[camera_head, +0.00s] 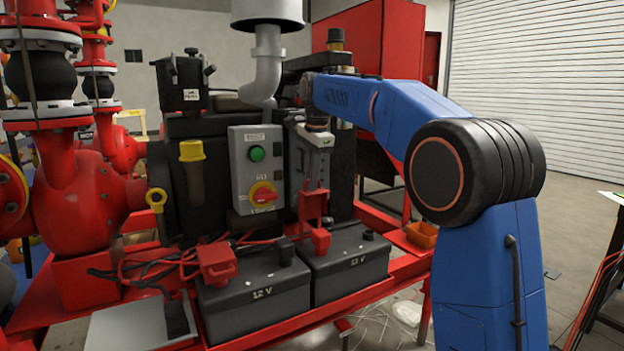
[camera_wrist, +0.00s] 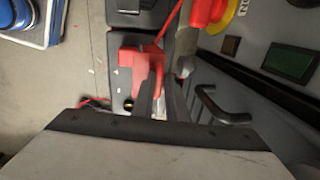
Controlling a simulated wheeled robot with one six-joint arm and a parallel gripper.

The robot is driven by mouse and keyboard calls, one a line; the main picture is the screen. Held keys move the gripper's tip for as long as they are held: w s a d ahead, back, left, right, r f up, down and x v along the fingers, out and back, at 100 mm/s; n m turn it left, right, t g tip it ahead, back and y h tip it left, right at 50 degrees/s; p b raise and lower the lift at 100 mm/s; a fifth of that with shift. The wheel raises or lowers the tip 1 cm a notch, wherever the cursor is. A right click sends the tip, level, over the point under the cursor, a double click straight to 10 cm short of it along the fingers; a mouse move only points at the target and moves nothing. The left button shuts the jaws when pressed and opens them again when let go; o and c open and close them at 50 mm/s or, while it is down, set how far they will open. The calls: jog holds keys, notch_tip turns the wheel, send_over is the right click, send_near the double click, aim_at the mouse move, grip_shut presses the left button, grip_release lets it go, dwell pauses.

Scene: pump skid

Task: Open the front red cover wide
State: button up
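A second red cover (camera_head: 217,262) sits low on the left-hand battery (camera_head: 255,295).
The control box (camera_head: 257,168) with a green button and a red-yellow knob stands close behind the batteries. A dark handle (camera_wrist: 222,108) is right of the fingers. Red and black cables (camera_head: 150,262) lie to the left. An orange tray (camera_head: 421,235) is at the right.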

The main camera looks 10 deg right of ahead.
jog(key=shift+f, duration=0.3)
notch_tip(320, 180, up, 18)
jog(key=s, duration=0.2)
jog(key=shift+s+d, duration=0.4)
jog(key=shift+f, duration=0.1)
grip_shut()
jog(key=w+f+n+t, duration=0.2)
jog(key=w+f+n, duration=0.1)
jog(key=f+n, duration=0.2)
jog(key=w+f+n+t, duration=0.3)
jog(key=f+n, duration=0.3)
jog(key=f, duration=0.4)
jog(key=shift+w+d+f+n+h, duration=0.15)
jog(key=shift+w+n+h, duration=0.15)
